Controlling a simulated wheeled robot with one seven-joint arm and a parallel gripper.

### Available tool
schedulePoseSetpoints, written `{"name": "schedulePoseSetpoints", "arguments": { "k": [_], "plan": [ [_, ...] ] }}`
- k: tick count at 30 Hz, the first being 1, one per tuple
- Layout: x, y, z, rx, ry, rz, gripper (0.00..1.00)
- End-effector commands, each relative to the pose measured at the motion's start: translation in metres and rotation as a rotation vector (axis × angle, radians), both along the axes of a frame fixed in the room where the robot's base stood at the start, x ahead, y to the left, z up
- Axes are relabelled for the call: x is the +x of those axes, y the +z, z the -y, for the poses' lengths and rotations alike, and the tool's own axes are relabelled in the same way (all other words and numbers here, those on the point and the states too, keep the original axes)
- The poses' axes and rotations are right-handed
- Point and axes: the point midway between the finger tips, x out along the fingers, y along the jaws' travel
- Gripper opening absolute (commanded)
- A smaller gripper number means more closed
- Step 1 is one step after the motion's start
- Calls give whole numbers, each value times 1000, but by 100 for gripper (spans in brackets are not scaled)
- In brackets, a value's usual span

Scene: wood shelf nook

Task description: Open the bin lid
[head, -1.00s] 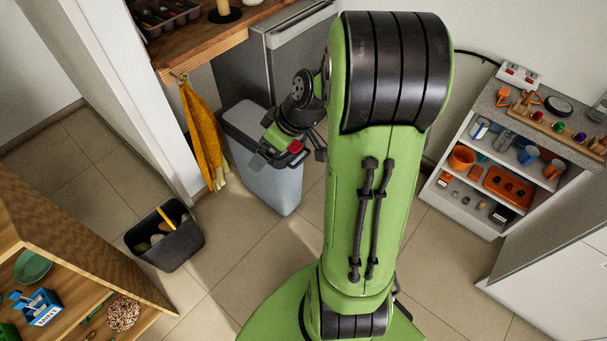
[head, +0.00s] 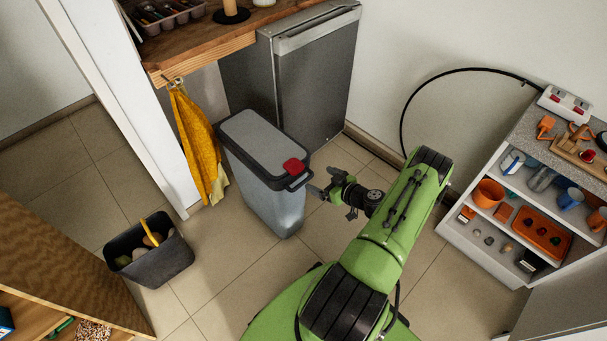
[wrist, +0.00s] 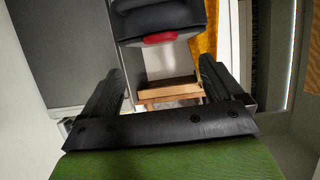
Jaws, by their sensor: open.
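The bin (head: 276,207) stands on the floor with a grey body and a dark rim. Its grey lid (head: 255,138) lies flat and shut. A red latch (head: 293,166) and a black handle (head: 300,181) are at its front right corner. My gripper (head: 317,180) is open and empty, just right of the handle and apart from it. In the wrist view, my gripper (wrist: 161,66) has its two fingers spread, with the red latch (wrist: 160,38) and dark front of the bin beyond them.
A grey appliance (head: 300,80) stands behind the bin. A yellow towel (head: 197,140) hangs left of it below a wooden counter (head: 200,40). A dark basket (head: 150,255) sits on the floor. A white shelf unit (head: 480,235) is at right. Floor before the bin is clear.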

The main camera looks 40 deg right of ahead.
Motion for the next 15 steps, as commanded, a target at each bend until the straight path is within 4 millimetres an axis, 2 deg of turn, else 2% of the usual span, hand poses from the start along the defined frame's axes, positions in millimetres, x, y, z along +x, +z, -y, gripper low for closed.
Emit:
{"name": "schedulePoseSetpoints", "arguments": {
  "k": [3, 9, 15],
  "plan": [
    [29, -15, -2, -2, 5, 1, 94],
    [71, -32, -3, -2, 4, 0, 94],
    [90, -38, -3, 1, 2, -1, 94]
  ]
}}
